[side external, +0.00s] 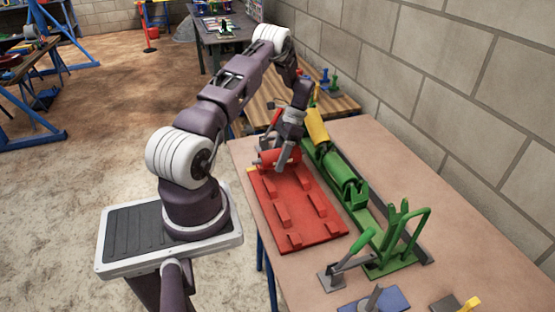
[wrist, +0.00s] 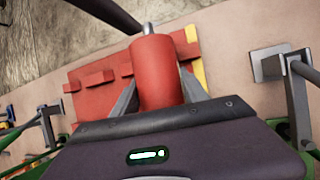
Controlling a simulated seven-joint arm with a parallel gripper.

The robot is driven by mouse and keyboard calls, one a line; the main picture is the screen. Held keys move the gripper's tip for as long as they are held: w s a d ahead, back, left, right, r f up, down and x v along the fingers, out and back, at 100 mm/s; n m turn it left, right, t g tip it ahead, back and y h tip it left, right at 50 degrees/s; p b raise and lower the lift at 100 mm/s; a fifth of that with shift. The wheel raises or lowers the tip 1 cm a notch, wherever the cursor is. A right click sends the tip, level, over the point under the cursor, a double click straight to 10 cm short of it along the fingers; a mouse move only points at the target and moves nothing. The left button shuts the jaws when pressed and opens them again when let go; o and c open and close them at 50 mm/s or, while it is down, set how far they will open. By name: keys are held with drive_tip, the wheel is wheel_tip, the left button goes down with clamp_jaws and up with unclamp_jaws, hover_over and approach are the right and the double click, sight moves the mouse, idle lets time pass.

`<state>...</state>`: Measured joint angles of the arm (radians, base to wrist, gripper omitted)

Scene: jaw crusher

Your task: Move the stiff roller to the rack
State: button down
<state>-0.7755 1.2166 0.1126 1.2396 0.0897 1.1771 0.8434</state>
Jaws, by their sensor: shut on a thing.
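A red roller with a grey metal shaft end (side external: 267,159) is at the far end of the red rack (side external: 300,231). The rack is a flat red board with several raised notched blocks. My gripper (side external: 285,160) points down over that end and is shut on the roller. In the wrist view the red roller (wrist: 155,72) lies between my two grey fingers, with the rack (wrist: 88,92) beneath and around it. Whether the roller touches the rack's blocks or is held just above them, I cannot tell.
A green conveyor frame (side external: 362,217) with green rollers (side external: 340,170) and a yellow piece (side external: 317,126) stands right of the rack. Grey and green levers (side external: 352,252) stand at its near end. A blue block (side external: 374,300) lies at the table's front. The wall is at the right.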

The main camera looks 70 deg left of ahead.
drive_tip(key=shift+f, duration=1.1)
idle(0.3)
drive_tip(key=c, duration=0.5)
unclamp_jaws()
drive_tip(key=shift+a, duration=0.1)
drive_tip(key=v, duration=0.7)
drive_tip(key=shift+r, duration=0.1)
